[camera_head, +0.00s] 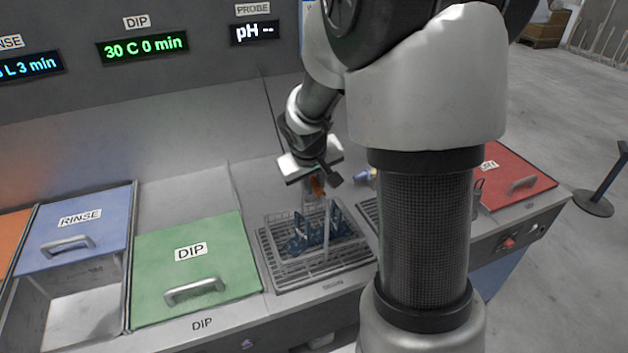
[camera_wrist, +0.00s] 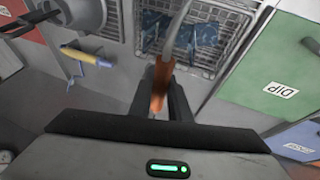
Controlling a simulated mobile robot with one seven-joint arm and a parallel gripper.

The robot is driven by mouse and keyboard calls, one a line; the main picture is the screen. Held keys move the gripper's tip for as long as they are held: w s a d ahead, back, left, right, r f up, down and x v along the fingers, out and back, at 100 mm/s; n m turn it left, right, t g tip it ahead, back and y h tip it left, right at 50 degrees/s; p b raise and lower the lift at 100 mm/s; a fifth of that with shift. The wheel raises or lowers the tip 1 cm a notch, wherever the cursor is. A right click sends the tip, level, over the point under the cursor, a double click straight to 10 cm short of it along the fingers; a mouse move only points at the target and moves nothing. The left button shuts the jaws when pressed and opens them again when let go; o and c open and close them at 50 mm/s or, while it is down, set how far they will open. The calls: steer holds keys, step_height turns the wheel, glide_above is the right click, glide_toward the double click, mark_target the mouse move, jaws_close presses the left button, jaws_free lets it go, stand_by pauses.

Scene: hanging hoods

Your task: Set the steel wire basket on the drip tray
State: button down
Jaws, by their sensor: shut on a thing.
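The steel wire basket (camera_head: 272,222) holds several blue parts (camera_head: 318,232) and is over the slatted drip tray (camera_head: 320,282), right of the green DIP lid. It looks level; I cannot tell whether its base touches the slats. My gripper (camera_head: 317,181) is above the basket, its fingers closed around the orange grip of the basket's handle. In the wrist view my gripper (camera_wrist: 165,92) is shut on the orange grip (camera_wrist: 161,76). The basket's wires (camera_wrist: 202,15) and the tray's slats (camera_wrist: 210,70) show beyond it there.
The green DIP lid (camera_head: 195,272) and blue RINSE lid (camera_head: 78,238) are left of the tray. A second slatted area (camera_head: 370,212) lies right of it, partly behind my arm. A blue-and-yellow item (camera_wrist: 86,57) is near the gripper. A red lid (camera_head: 515,178) is farther right.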

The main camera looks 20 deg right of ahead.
steer(key=c, duration=1.7)
jaws_free()
steer(key=shift+o, duration=0.2)
steer(key=shift+r, duration=0.15)
